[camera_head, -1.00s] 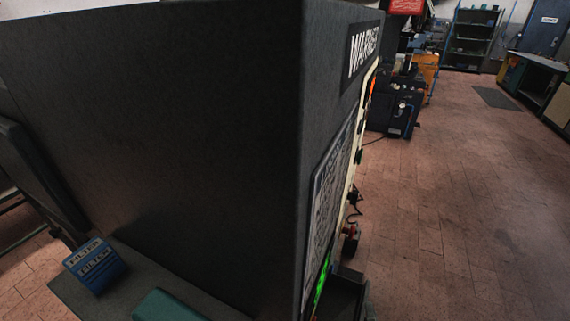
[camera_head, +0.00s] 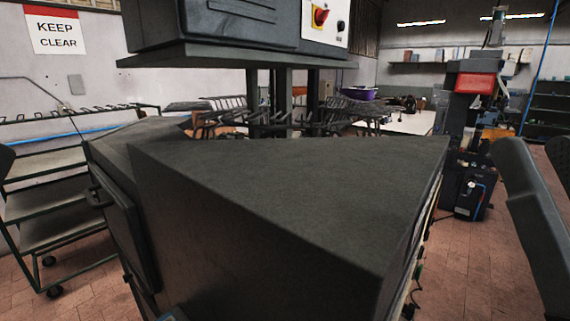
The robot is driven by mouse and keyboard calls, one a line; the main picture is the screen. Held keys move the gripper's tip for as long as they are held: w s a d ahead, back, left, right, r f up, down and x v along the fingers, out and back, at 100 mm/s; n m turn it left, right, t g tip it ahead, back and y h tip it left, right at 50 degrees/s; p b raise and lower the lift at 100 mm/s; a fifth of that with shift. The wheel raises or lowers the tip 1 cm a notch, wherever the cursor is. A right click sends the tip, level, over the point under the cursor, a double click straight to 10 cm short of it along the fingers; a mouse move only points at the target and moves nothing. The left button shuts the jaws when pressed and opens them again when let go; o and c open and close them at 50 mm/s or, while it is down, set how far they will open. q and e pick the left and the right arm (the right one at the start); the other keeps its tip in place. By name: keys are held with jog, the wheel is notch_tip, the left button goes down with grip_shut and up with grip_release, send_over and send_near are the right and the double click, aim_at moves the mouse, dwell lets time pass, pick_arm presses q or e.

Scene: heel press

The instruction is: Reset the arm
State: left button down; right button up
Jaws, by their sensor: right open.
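A dark grey link of my right arm (camera_head: 530,215) rises along the right edge in the head view. Its gripper and fingertips do not show. A small dark shape at the left edge may be part of my left arm, and no left gripper shows. The large dark grey machine (camera_head: 290,185) fills the middle, with a flat sloping top and a door with a handle on its left side. My right arm link appears to the right of it, with a gap between them in the picture.
An overhead housing (camera_head: 235,25) with a red and yellow switch (camera_head: 320,16) hangs above the machine top on posts. A wheeled rack (camera_head: 50,205) stands at left. A red and black machine (camera_head: 470,130) stands behind at right. Brick floor lies open between.

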pick_arm(q)
notch_tip(320, 180, up, 38)
jog(key=p, duration=3.5)
pick_arm(e)
notch_tip(320, 180, up, 38)
jog(key=shift+d, duration=0.25)
